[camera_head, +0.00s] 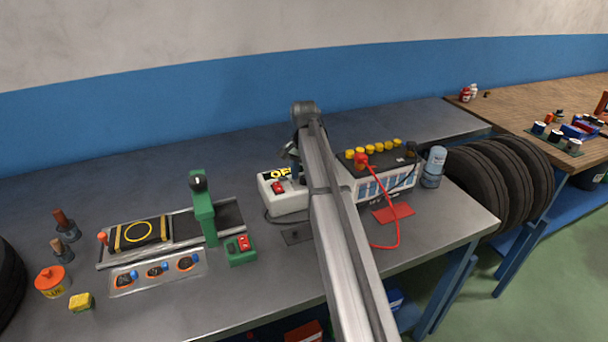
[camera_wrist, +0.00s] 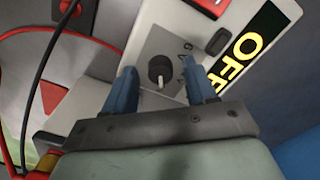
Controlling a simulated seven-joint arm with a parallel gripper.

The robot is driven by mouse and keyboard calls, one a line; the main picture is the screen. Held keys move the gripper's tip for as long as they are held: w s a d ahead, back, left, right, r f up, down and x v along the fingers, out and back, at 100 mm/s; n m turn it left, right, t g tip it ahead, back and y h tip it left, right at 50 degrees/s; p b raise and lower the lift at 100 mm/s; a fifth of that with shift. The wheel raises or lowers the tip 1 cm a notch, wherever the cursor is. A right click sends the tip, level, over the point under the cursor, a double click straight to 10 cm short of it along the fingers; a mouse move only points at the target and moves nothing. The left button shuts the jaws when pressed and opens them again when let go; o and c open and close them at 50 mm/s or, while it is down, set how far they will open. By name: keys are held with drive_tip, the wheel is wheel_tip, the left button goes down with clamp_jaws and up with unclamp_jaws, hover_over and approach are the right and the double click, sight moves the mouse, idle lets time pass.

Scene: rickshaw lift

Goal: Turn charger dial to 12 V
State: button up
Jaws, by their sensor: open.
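The charger (camera_head: 284,205) is a pale box on the metal bench with a lit "OFF" display (camera_head: 281,173), which also shows in the wrist view (camera_wrist: 247,45), and a red switch (camera_head: 278,187). Its dial (camera_wrist: 160,70) is a round black knob on a grey plate, with a light pointer mark toward the bottom of the wrist picture. My gripper (camera_wrist: 157,72) is open, its two blue fingers on either side of the dial with gaps visible. I cannot tell their height over it. The dial's markings are partly hidden by the right finger. In the head view my arm hides part of the charger.
A battery (camera_head: 385,187) with yellow caps and a red cable (camera_head: 396,222) stands right of the charger, beside a blue bottle (camera_head: 433,167). A green lever stand (camera_head: 204,215) is to the left. Tyres (camera_head: 500,175) stand past the bench's right end.

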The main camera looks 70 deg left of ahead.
drive_tip(key=shift+c, duration=0.3)
clamp_jaws()
drive_tip(key=shift+n, duration=0.4)
drive_tip(key=n, duration=0.5)
drive_tip(key=shift+n, duration=0.3)
drive_tip(key=n, duration=0.5)
drive_tip(key=shift+n, duration=0.4)
